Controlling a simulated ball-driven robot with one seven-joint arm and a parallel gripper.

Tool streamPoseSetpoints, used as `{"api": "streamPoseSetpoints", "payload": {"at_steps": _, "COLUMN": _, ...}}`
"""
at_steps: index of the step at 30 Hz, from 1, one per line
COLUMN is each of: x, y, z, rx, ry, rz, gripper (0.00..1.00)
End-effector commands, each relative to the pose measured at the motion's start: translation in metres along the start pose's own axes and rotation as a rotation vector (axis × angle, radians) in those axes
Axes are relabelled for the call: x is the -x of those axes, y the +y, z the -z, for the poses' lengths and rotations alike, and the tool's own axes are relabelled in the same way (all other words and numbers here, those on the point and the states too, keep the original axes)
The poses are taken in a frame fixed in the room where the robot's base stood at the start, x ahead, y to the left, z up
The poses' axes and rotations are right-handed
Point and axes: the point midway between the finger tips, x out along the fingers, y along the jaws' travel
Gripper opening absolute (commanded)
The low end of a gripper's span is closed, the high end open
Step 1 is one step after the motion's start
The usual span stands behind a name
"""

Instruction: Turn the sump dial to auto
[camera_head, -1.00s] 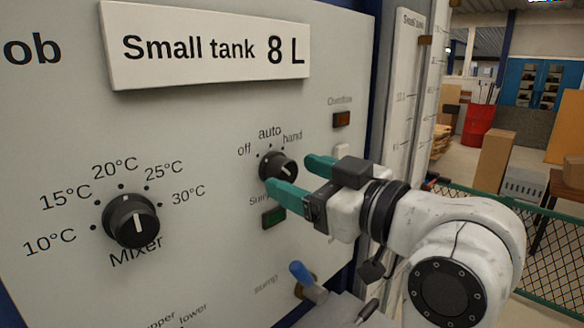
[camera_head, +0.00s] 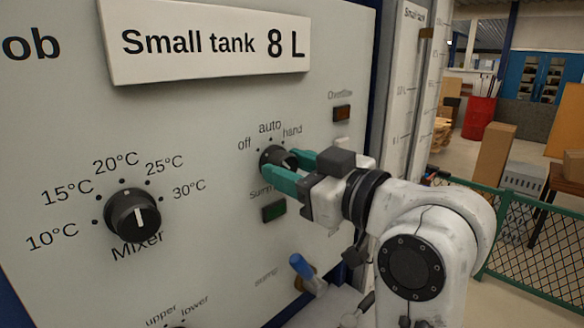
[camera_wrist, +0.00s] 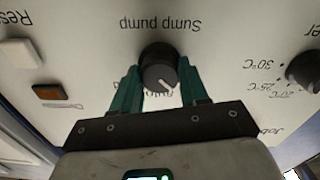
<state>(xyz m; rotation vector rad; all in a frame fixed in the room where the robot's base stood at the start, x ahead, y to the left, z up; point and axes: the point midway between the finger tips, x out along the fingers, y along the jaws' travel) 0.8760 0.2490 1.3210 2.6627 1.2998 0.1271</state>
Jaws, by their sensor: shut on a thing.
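The black sump dial (camera_head: 276,157) is on the grey panel, with off, auto and hand printed above it. In the wrist view, where the panel appears upside down, the dial (camera_wrist: 157,66) sits under the Sump pump label. My gripper (camera_head: 295,170) is shut on the dial, with its green fingers on either side; it also shows in the wrist view (camera_wrist: 158,85). A white mark on the dial slants toward the lower right in the wrist view. The fingers and dial hide part of the labels, and I cannot tell which setting it points to.
A green indicator (camera_head: 274,211) is below the dial, and an orange overflow indicator (camera_head: 342,113) is to its upper right. The Mixer dial (camera_head: 133,215) is at left. A blue-handled valve (camera_head: 304,269) sticks out below. A green mesh fence (camera_head: 525,240) stands at right.

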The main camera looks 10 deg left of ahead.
Motion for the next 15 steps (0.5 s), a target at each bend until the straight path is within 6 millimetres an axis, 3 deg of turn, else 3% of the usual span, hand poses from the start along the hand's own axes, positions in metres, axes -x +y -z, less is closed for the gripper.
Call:
{"api": "streamPoseSetpoints", "payload": {"at_steps": 4, "x": 0.0, "y": 0.0, "z": 0.0, "rx": 0.0, "ry": 0.0, "rz": 0.0, "gripper": 0.13}}
{"api": "streamPoseSetpoints", "payload": {"at_steps": 15, "x": 0.0, "y": 0.0004, "z": 0.0022, "rx": -0.078, "ry": 0.0, "rz": 0.0, "gripper": 0.13}}
